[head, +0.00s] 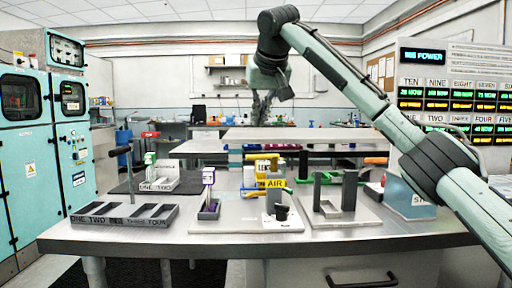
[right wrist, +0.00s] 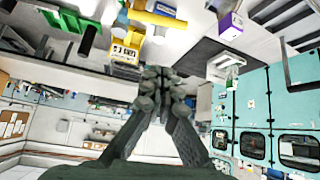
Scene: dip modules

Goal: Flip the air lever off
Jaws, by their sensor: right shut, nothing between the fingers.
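The air lever unit stands near the middle front of the table in the head view. It has a yellow AIR label (head: 276,184), a grey upright post, a small green piece beside the label, and a black round part (head: 282,212) low on a pale base plate (head: 270,224). The lever's exact position is too small to tell. My right gripper (head: 262,105) hangs high above the table, well above the air unit and touching nothing. Its fingers are together and empty, as the right wrist view (right wrist: 155,75) also shows. My left gripper is not in view.
A grey slotted tray (head: 120,226) lies front left on the table (head: 235,237). A purple module holder (head: 209,208) stands left of the air unit. A grey bracket fixture (head: 340,205) and a blue box (head: 408,197) stand to the right. Yellow parts (head: 253,190) sit just behind.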

